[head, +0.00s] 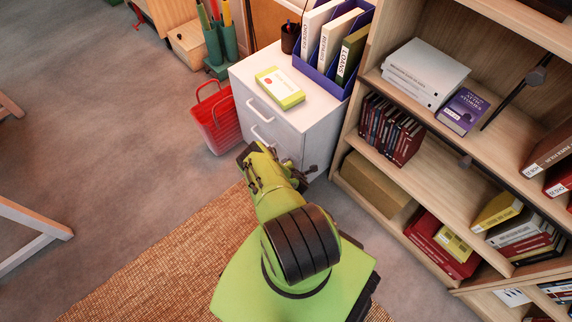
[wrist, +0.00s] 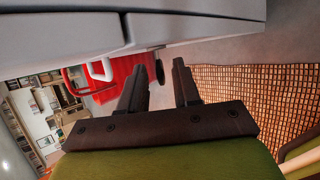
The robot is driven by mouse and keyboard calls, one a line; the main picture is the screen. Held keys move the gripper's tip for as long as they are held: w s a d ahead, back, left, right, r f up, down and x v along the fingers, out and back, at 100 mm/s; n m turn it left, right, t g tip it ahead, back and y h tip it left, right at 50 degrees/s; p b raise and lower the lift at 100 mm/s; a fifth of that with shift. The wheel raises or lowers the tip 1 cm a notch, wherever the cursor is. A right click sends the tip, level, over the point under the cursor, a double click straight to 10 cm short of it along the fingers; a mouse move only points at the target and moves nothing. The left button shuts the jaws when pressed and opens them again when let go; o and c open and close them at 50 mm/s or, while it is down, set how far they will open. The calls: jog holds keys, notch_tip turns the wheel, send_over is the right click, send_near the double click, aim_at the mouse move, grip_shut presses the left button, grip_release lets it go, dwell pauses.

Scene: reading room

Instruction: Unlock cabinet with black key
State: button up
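The white cabinet (head: 285,128) has drawer fronts with two pale bar handles in the head view. It also fills the top of the wrist view (wrist: 190,18) as a grey-white surface with dark seams. My gripper (wrist: 158,68) is close to the cabinet front, its two dark fingers spread with a clear gap. A small dark rounded piece (wrist: 160,72) shows in the gap near the fingertips, beside the cabinet edge. It may be the black key, but I cannot tell for sure, and no contact with the fingers shows. My arm partly hides the cabinet's lower front in the head view.
A red basket (head: 215,120) stands left of the cabinet. A yellow-green box (head: 280,88) and a blue file holder (head: 324,78) with binders sit on top. A wooden bookshelf (head: 425,165) stands close on the right. A woven rug (head: 165,265) and open floor lie in front.

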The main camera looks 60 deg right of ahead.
grip_shut()
jog(key=shift+s+a+f+t, duration=0.15)
jog(key=shift+s+f+t, duration=0.05)
jog(key=shift+t, duration=0.4)
jog(key=shift+o, duration=0.6)
grip_release()
jog(key=shift+w, duration=0.1)
jog(key=shift+r, duration=0.1)
jog(key=p+v, duration=0.3)
jog(key=v, duration=1.2)
jog(key=shift+s+a, duration=0.25)
jog(key=shift+a, duration=0.1)
